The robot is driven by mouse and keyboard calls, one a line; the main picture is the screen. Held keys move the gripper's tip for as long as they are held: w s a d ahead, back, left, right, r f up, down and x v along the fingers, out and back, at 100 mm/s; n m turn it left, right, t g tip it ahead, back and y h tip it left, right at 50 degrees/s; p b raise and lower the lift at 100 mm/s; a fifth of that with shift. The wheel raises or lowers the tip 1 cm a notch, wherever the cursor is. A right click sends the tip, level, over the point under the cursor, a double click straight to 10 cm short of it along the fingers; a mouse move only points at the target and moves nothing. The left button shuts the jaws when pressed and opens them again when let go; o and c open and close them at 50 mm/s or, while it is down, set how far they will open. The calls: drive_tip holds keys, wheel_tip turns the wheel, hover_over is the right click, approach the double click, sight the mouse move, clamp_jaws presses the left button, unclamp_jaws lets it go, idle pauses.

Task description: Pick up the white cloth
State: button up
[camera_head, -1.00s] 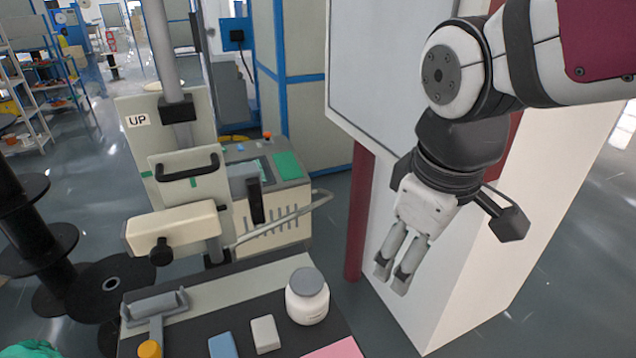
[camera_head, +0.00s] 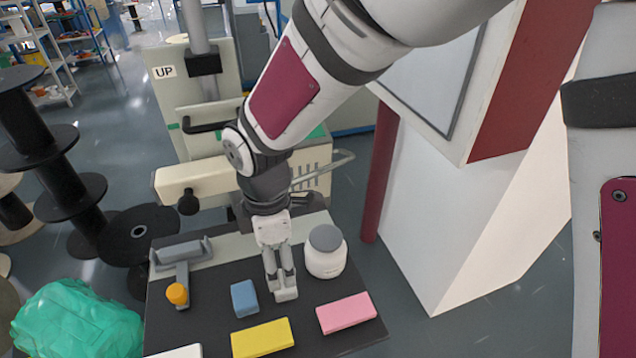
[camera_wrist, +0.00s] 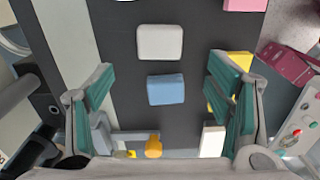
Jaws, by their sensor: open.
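A small white folded block-like cloth (camera_wrist: 160,42) lies flat on the dark table top, beyond my fingertips in the wrist view. In the head view the same white piece (camera_head: 287,294) is partly hidden behind my fingers. My gripper (camera_head: 279,277) is open and empty above it, pointing down; the wrist view shows its teal-padded fingers (camera_wrist: 160,82) spread wide. A blue piece (camera_head: 244,298) lies just left of the white one; it also shows between the fingers in the wrist view (camera_wrist: 166,89). A larger white piece (camera_head: 178,352) is cut off at the bottom edge.
A white jar with a grey lid (camera_head: 325,252) stands close right of my gripper. A pink piece (camera_head: 345,313) and a yellow piece (camera_head: 262,338) lie nearer the front. A grey holder with an orange knob (camera_head: 177,293) is at the left.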

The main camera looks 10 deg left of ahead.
sight(283, 280)
drive_tip(key=f, duration=0.8)
drive_tip(key=shift+w+d+f+p, duration=0.1)
drive_tip(key=shift+d+f+p, duration=0.1)
drive_tip(key=shift+f+p, duration=0.1)
drive_tip(key=c, duration=1)
